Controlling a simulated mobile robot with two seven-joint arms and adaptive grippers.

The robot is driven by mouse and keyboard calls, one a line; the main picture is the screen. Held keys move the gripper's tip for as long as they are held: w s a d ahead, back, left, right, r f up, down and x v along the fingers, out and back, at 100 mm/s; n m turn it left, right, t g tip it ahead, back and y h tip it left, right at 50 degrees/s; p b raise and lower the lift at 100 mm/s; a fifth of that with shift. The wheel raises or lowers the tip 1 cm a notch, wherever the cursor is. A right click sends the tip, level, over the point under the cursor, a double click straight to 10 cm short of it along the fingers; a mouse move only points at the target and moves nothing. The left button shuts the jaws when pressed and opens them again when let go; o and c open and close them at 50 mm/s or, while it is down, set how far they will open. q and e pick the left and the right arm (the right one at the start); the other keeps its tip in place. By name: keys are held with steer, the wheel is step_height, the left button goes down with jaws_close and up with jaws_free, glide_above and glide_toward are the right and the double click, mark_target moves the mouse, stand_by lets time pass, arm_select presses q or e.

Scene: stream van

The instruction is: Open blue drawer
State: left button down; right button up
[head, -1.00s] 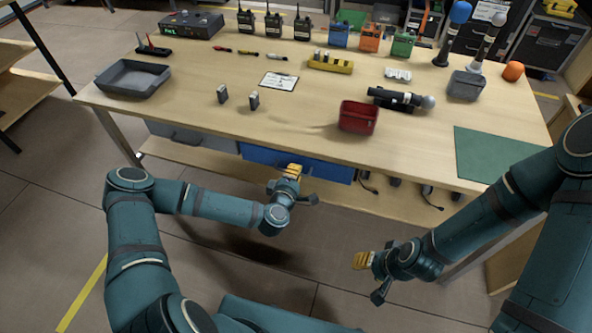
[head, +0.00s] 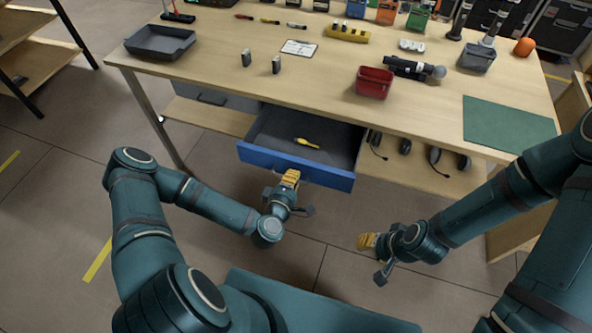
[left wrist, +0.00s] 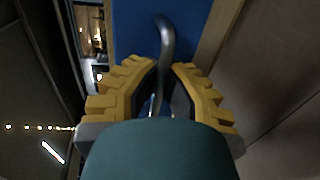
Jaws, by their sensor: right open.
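The blue drawer (head: 330,178) under the workbench is pulled well out toward me, with its dark grey inside showing. A small yellow tool (head: 307,143) lies in it. My left gripper (head: 291,177) is at the middle of the drawer's front. In the left wrist view, its yellow fingers are shut on the curved dark handle (left wrist: 166,45), with the blue front (left wrist: 190,15) beyond. My right gripper (head: 368,241) is open and empty, in the air right of the drawer and apart from it.
A red bin (head: 374,82) and a green mat (head: 508,122) are on the bench top (head: 235,80). Open floor lies below the drawer.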

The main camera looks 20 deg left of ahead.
arm_select(q)
steer(key=shift+s, duration=0.65)
steer(key=c, duration=1.1)
jaws_free()
steer(key=shift+o, duration=0.2)
steer(key=v, duration=0.7)
steer(key=shift+s, duration=0.25)
steer(key=shift+r, duration=0.1)
